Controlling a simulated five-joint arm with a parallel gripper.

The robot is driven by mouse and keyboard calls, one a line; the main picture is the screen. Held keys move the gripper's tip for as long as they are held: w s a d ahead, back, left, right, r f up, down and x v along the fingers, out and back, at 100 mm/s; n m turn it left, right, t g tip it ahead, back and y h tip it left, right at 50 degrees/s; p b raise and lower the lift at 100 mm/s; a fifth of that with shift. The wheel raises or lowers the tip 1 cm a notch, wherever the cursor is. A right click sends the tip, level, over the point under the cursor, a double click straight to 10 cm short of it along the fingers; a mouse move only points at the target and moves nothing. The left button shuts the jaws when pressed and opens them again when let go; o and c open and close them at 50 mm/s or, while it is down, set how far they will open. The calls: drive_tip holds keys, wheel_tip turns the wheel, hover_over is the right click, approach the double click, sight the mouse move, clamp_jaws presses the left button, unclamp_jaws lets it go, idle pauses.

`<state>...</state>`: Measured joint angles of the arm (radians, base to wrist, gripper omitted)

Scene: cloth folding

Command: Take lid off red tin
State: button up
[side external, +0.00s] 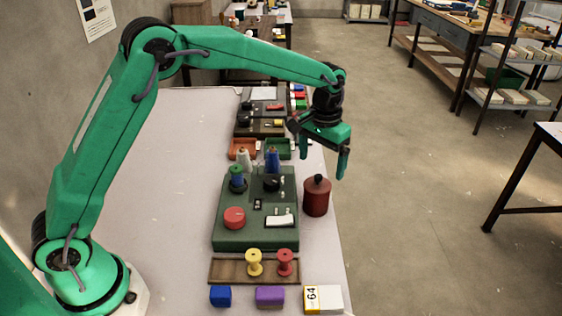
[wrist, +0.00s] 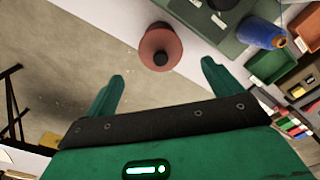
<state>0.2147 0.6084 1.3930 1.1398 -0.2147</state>
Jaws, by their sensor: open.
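The red tin (side external: 316,199) stands upright near the right edge of the table. Its lid (side external: 317,182) is on top and has a dark knob. In the wrist view the lid (wrist: 158,44) shows from above, with the black knob (wrist: 160,58) towards me, and it hides most of the tin's body. My gripper (side external: 342,165) is above the tin and a little to its right, fingers pointing down, apart from it. In the wrist view my gripper (wrist: 158,82) is open and empty, and the lid lies ahead of the gap between the fingers.
A green board (side external: 228,236) with a red round piece (side external: 234,218) and spools lies left of the tin. A wooden strip (side external: 225,270) with yellow and red spools is in front. The table's right edge drops to the floor close beside the tin. The table's left side is clear.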

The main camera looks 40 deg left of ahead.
sight(318, 176)
drive_tip(key=shift+s+a+f, duration=0.1)
drive_tip(key=shift+f, duration=1.2)
drive_tip(key=shift+s+f, duration=0.1)
drive_tip(key=shift+f, duration=1.2)
drive_tip(key=c, duration=1.1)
